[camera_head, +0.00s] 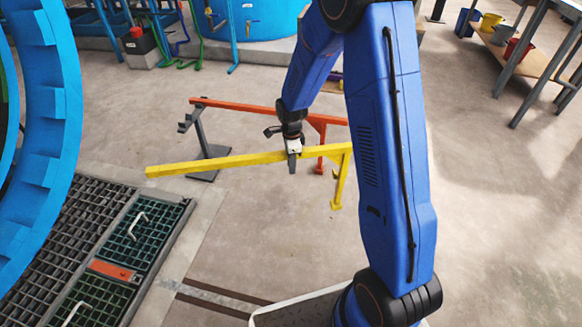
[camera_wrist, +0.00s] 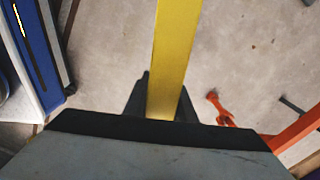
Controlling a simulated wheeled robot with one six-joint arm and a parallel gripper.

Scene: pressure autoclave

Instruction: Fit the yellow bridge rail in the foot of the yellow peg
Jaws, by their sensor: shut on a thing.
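The yellow bridge rail (camera_head: 215,163) is a long bar held off the floor in the head view. Its right end has a leg (camera_head: 341,185) pointing down, with a small foot piece. My gripper (camera_head: 292,158) is shut on the bar, nearer the leg end. In the wrist view the rail (camera_wrist: 170,55) runs up the picture from between the dark fingers of my gripper (camera_wrist: 164,105). The rail's left end is free, near the floor grating in the picture. I cannot make out a separate yellow peg or its foot.
An orange rail (camera_head: 250,108) lies behind on a dark grey stand (camera_head: 205,150); it also shows in the wrist view (camera_wrist: 298,130). A big blue ring (camera_head: 55,120) and grating panels (camera_head: 145,225) stand at left. A bench (camera_head: 535,60) is at far right. Open floor lies in front.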

